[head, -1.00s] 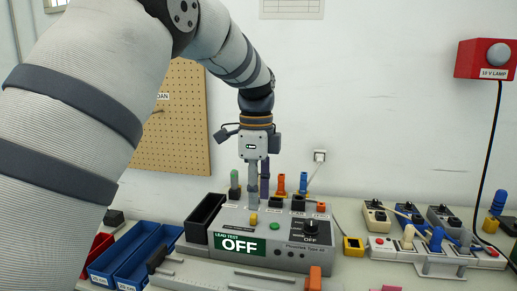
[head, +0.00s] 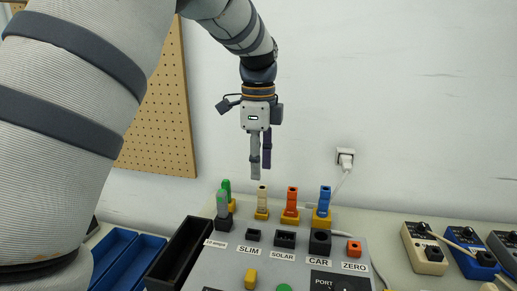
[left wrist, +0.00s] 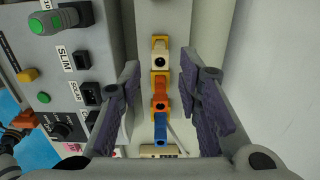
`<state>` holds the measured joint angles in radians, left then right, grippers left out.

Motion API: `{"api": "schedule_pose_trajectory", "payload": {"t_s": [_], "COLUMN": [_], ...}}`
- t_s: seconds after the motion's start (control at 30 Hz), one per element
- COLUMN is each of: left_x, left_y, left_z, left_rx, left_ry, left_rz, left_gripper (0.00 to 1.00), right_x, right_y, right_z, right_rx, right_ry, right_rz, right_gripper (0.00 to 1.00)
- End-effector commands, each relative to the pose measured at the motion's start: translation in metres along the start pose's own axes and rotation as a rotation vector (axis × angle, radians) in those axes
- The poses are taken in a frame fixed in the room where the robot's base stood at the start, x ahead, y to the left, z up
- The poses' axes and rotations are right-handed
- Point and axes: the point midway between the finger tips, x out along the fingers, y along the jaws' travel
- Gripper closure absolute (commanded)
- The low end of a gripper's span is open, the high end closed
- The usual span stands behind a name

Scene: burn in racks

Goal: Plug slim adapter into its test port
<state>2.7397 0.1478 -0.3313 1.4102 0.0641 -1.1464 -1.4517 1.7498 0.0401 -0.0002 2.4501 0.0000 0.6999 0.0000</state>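The cream adapter (head: 262,193), which I take to be the slim one, stands upright in a yellow holder behind the tester. It also shows in the left wrist view (left wrist: 160,61). The port labelled SLIM (head: 253,235) on the grey tester (head: 215,268) looks empty, also in the left wrist view (left wrist: 82,60). My left gripper (head: 260,172) points down, above the adapter row and clear of it. In the left wrist view its purple-padded fingers (left wrist: 165,95) are spread apart with nothing gripped. My right gripper is out of view.
Orange (head: 291,202) and blue (head: 324,201) adapters stand right of the cream one. A black tray (head: 180,257) flanks the tester. The wall rises behind.

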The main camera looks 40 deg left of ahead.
Motion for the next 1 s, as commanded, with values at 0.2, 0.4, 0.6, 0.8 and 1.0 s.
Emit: {"api": "schedule_pose_trajectory", "payload": {"t_s": [0.2,0.4,0.6,0.8,1.0], "left_x": [0.057,0.091,0.101,0.1,0.1], "left_y": [0.001,0.001,0.0,0.0,0.0], "left_z": [0.0,0.0,0.0,0.0,0.0], "left_rx": [-0.002,-0.002,-0.001,-0.001,-0.001], "left_ry": [-0.003,-0.001,0.0,0.0,0.0], "left_rz": [0.007,0.004,0.0,0.0,0.0], "left_gripper": [0.68,0.68,0.68,0.73,1.0], "right_x": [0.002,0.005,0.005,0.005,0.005], "right_y": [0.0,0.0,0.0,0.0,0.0], "right_z": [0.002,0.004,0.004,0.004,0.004], "right_rx": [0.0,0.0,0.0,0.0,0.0], "right_ry": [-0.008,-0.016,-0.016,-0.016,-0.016], "right_rz": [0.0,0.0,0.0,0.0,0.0], "right_gripper": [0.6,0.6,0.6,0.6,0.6]}}
